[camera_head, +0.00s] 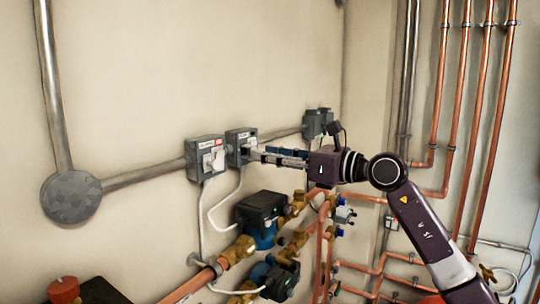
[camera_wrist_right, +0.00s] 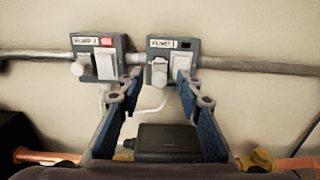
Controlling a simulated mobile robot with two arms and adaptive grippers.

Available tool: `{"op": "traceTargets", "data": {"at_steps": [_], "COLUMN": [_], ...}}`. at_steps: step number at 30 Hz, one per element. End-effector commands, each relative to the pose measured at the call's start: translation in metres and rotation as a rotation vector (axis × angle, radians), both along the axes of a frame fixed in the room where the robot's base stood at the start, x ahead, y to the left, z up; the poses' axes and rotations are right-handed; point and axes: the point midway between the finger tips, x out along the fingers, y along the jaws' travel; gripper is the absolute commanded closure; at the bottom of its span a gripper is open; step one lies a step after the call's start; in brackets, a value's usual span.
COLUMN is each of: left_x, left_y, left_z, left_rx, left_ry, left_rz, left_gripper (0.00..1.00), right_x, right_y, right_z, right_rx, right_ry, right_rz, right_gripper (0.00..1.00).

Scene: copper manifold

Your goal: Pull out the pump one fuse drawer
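The pump one box (camera_wrist_right: 160,44) is a small grey wall box labelled PUMP 1. Its white fuse drawer (camera_wrist_right: 183,60) is on the front right, beside a pale round knob (camera_wrist_right: 158,74). In the head view the box (camera_head: 236,137) is the right one of a close pair. My right gripper (camera_head: 262,156) points at it from the right, tips close to its front. In the wrist view this gripper (camera_wrist_right: 157,84) is open and empty; its right fingertip overlaps the drawer's lower part. I cannot tell whether they touch. My left gripper is not in view.
The similar pump two box (camera_wrist_right: 90,42), with a red mark, is just left. A metal conduit (camera_head: 145,178) runs behind both. Dark pumps (camera_head: 262,208) and copper pipes (camera_head: 330,240) lie below. Another grey box (camera_head: 318,122) is at the right.

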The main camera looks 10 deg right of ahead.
Motion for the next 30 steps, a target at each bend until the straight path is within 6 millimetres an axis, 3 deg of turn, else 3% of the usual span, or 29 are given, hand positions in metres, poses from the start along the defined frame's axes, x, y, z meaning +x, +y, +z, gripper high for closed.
{"op": "traceTargets", "data": {"at_steps": [5,21,30], "left_x": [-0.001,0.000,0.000], "left_y": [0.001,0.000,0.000], "left_z": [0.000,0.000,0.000], "left_rx": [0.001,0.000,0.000], "left_ry": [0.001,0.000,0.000], "left_rz": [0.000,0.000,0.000], "left_gripper": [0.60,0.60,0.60], "right_x": [-0.008,-0.077,-0.086], "right_y": [-0.010,-0.079,-0.087], "right_z": [0.000,-0.001,0.000], "right_rx": [-0.001,-0.001,0.000], "right_ry": [-0.001,0.001,0.000], "right_rz": [-0.003,-0.003,0.000], "right_gripper": [0.67,0.67,0.67]}}
